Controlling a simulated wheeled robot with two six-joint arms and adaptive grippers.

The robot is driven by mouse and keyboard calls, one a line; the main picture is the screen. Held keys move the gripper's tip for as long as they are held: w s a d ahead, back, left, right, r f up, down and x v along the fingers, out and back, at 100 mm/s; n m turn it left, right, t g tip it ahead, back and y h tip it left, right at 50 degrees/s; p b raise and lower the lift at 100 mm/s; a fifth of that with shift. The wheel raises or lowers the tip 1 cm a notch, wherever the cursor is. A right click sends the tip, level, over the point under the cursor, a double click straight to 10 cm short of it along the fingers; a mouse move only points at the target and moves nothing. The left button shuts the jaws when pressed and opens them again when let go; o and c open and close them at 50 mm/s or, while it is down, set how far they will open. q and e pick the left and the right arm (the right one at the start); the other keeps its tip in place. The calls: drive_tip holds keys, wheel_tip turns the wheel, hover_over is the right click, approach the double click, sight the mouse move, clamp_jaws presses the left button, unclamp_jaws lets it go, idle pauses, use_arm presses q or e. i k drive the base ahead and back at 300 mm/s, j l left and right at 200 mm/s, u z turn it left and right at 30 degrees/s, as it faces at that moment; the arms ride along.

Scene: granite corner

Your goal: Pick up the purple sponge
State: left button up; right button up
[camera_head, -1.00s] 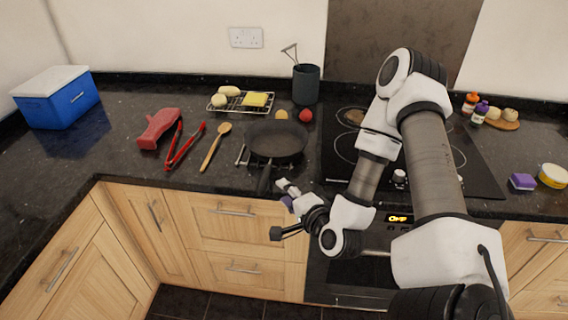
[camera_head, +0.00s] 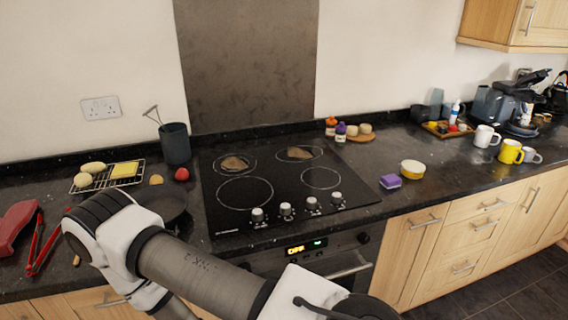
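The purple sponge (camera_head: 390,181) lies on the dark counter just right of the hob, near the counter's front edge. It is a small block with a paler lower layer, and nothing touches it. One of my arms crosses the lower left of the view, in front of the frying pan and the left end of the hob, well away from the sponge. The gripper of that arm is out of view. My other gripper does not show either.
A yellow-and-white round tin (camera_head: 412,169) stands right of the sponge. The black hob (camera_head: 285,190) is to its left. Mugs (camera_head: 510,152) stand farther right. Counter in front of the tin is clear.

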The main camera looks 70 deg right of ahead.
sight(392, 180)
drive_tip(key=z, duration=2.9)
